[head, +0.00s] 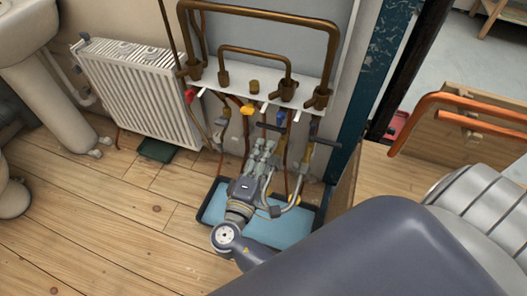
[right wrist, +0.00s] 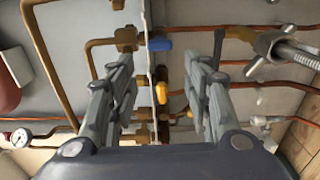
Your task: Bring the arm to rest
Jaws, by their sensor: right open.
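My right gripper (head: 265,146) is in front of the pipe manifold in the head view, above a blue tray on the floor. In the right wrist view my right gripper (right wrist: 167,66) has its two fingers wide apart, with nothing held between them. A blue valve handle (right wrist: 159,44) and a yellow handle (right wrist: 161,92) appear in the gap, behind the fingers. The blue handle (head: 280,118) and yellow handle (head: 246,109) also show in the head view, beyond the fingertips. I see no contact with them. My left gripper is not in view.
Copper pipes (head: 256,50) rise from a white manifold board (head: 232,84). A radiator (head: 140,88) stands at left, beside a white basin pedestal (head: 52,100). The blue tray (head: 295,228) lies below the gripper. Orange pipes (head: 452,99) are at right. Wooden floor is clear at lower left.

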